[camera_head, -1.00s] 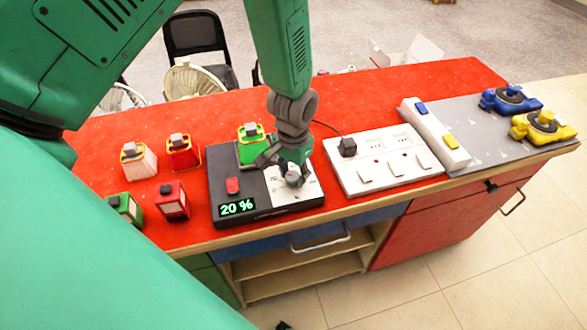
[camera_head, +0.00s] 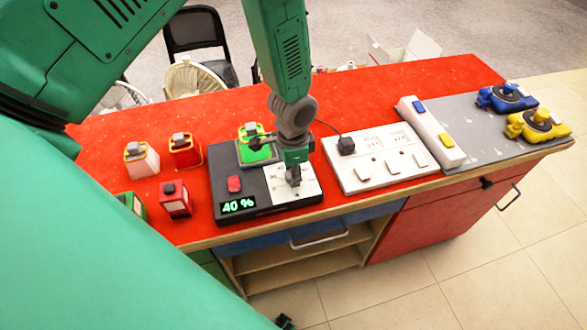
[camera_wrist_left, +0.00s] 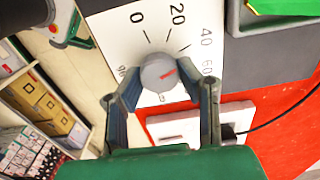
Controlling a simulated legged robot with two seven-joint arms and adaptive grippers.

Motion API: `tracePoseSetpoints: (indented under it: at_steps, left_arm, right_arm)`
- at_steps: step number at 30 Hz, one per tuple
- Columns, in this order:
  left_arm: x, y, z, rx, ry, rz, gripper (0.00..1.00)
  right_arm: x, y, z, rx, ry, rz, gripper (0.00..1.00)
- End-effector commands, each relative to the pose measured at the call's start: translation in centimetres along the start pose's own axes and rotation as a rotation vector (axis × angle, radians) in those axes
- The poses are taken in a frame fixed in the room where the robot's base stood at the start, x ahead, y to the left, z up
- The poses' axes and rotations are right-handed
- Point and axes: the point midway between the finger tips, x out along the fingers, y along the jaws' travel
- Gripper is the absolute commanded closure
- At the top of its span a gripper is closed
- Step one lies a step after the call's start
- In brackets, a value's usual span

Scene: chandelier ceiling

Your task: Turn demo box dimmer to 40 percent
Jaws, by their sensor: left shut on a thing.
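The demo box (camera_head: 228,160) is a dark box on the red table, with a white dial plate (camera_head: 311,182) on its right part. Its green display (camera_head: 238,205) reads 40 %. My left gripper (camera_head: 294,180) is over the dial plate and hides the knob in the head view. In the left wrist view, the gripper (camera_wrist_left: 160,88) is shut on the round grey dimmer knob (camera_wrist_left: 153,66), one finger on each side. The knob's red mark points right and slightly up, toward the side with the printed 40 and 60. My right gripper is not in view.
A red button (camera_head: 234,184) sits left of the dial. A green-topped block (camera_head: 252,151) stands on the box behind the gripper. A white socket panel (camera_head: 382,177) with a black plug is to the right. Several red and white blocks (camera_head: 174,199) stand to the left.

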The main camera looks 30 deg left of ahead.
Motion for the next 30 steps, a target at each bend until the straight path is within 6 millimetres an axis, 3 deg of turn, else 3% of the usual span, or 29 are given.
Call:
tracePoseSetpoints:
  at_steps: [16,17,18,30]
  left_arm:
    - [-0.09,-0.19,-0.19,0.024,0.005,-0.004,0.98]
    - [-0.09,-0.19,-0.19,0.023,0.005,-0.004,0.62]
    - [-0.09,-0.18,-0.17,0.023,0.005,-0.004,0.49]
    - [-0.60,-0.11,-0.10,0.023,0.004,-0.003,0.49]
  right_arm:
    - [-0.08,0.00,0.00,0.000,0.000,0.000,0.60]
    - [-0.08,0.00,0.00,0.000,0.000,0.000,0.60]
    - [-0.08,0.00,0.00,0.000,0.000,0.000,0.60]
    - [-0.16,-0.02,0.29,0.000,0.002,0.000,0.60]
